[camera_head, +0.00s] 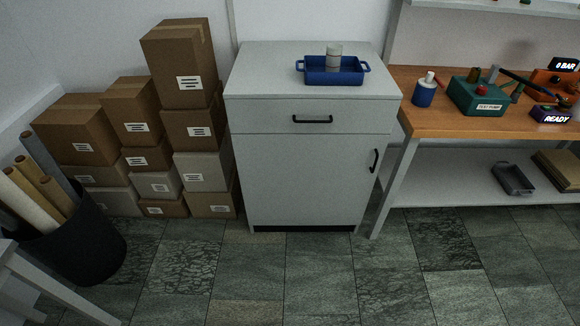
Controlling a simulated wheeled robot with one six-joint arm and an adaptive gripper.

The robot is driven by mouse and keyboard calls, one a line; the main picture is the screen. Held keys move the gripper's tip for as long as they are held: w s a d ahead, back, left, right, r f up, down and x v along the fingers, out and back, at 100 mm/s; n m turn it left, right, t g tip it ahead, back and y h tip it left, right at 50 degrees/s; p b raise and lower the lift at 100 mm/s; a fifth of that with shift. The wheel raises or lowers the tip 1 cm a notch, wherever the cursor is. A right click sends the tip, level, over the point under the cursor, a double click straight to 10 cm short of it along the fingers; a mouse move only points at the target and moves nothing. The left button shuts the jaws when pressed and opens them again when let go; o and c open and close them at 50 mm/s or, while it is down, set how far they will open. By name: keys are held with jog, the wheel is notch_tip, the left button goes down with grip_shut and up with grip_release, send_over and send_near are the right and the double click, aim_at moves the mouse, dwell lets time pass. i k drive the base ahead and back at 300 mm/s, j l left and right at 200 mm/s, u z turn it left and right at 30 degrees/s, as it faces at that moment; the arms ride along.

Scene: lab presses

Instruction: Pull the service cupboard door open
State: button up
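The service cupboard (310,115) is a light grey cabinet in the middle of the head view. Its door (300,180) fills the lower front and sits shut, flush with the front. A black vertical handle (375,161) is on the door's right side. Above the door is a shut drawer (265,117) with a black horizontal handle (312,119). My gripper does not show in this view.
A blue tray (335,76) with a pale jar (334,57) stands on the cupboard. Stacked cardboard boxes (185,130) stand close on its left. A wooden-topped bench (440,122) stands close on its right. A black bin (75,245) holds rolls. The tiled floor (310,270) in front is clear.

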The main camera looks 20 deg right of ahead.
aim_at(285, 179)
jog(key=i+l, duration=0.75)
